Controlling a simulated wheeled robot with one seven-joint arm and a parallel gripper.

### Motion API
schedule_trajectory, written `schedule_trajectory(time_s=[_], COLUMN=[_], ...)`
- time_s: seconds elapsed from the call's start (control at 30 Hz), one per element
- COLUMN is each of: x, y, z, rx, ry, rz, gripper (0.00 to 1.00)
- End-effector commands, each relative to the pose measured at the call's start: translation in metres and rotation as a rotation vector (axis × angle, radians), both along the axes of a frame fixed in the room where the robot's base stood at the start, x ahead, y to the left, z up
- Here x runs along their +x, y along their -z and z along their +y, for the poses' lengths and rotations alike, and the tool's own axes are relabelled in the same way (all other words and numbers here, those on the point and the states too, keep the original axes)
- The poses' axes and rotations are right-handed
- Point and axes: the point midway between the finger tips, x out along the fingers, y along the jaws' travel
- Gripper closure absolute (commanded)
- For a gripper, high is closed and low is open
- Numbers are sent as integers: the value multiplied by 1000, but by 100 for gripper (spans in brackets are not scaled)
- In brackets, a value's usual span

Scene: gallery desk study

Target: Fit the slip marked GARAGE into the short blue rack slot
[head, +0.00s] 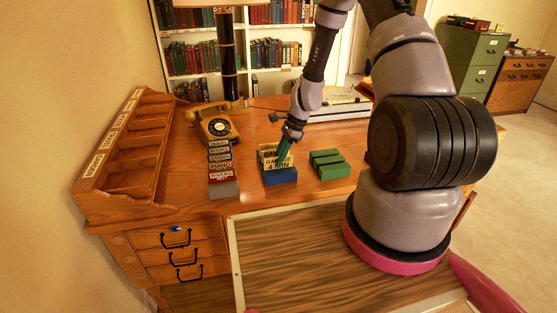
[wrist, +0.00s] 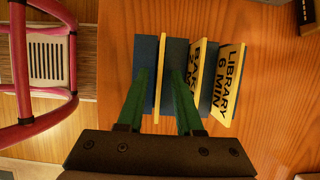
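The yellow slip marked GARAGE 4 MIN (head: 278,164) stands upright at the front of the blue rack (head: 281,178), in front of the LIBRARY and BAKERY slips. In the wrist view a yellow slip (wrist: 160,60) shows nearly edge-on, upright between blue parts of the rack (wrist: 144,50); its lettering is hidden. My gripper (wrist: 160,88) has its green fingers on either side of this slip, with a gap showing between them and it. The head view shows my gripper (head: 285,150) over the rack. Slot lengths and the slip's seating depth cannot be told.
The BAKERY slip (wrist: 196,75) and LIBRARY slip (wrist: 231,85) stand close beside the held-over slip. A grey rack of labelled slips (head: 221,170) is left, a green rack (head: 327,164) right. A telephone (head: 217,126) and wooden sorter (head: 125,150) stand farther left.

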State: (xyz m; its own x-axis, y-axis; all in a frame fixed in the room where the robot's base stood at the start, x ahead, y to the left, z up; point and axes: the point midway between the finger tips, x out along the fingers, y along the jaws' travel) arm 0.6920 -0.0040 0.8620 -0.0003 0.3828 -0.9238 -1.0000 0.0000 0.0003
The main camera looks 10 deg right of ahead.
Motion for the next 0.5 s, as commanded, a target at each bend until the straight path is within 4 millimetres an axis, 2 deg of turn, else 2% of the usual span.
schedule_trajectory(time_s=[0.3, 0.5], x=[1, 0], y=[-64, -92], z=[-26, -37], rx=[-2, -1], ry=[0, 0], rz=[-5, -2], gripper=[65, 65])
